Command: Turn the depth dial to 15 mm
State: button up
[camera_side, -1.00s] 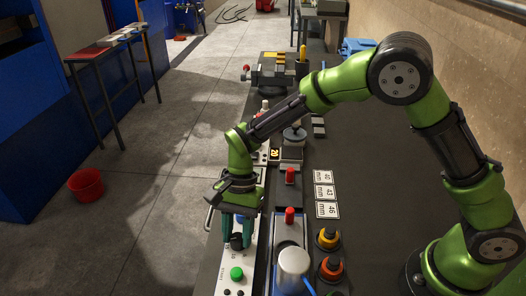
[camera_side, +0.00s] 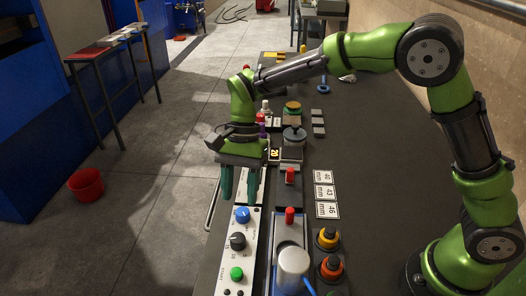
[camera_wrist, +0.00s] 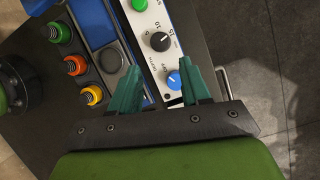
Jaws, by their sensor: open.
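The white control panel (camera_side: 236,263) carries a black dial (camera_side: 238,241) between a blue knob (camera_side: 242,215) and a green button (camera_side: 236,273). In the wrist view the black dial (camera_wrist: 160,41) has a scale marked 5, 10 and 15. Its light pointer line is too small to read surely. My gripper (camera_side: 239,204) is open and empty, above the panel's far end and apart from the dial. In the wrist view my gripper (camera_wrist: 158,67) has its fingers spread on either side of the blue knob (camera_wrist: 173,80), with the black dial beyond them.
Right of the panel stand a round metal cylinder (camera_side: 293,264) and a red knob (camera_side: 290,215). Yellow (camera_side: 328,237) and red-orange (camera_side: 331,267) buttons stand further right, near number cards (camera_side: 325,191). The tabletop between these and my arm's base is clear.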

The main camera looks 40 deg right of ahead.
jog(key=v, duration=0.7)
jog(key=shift+o, duration=0.4)
jog(key=shift+s, duration=0.1)
jog(key=shift+o, duration=1)
jog(key=shift+s+a, duration=0.15)
jog(key=shift+a, duration=0.15)
jog(key=m, duration=0.1)
send_near(238, 236)
jog(key=x, duration=0.8)
jog(key=shift+s+a+f, duration=0.1)
jog(key=shift+f, duration=0.2)
jog(key=shift+c, duration=0.3)
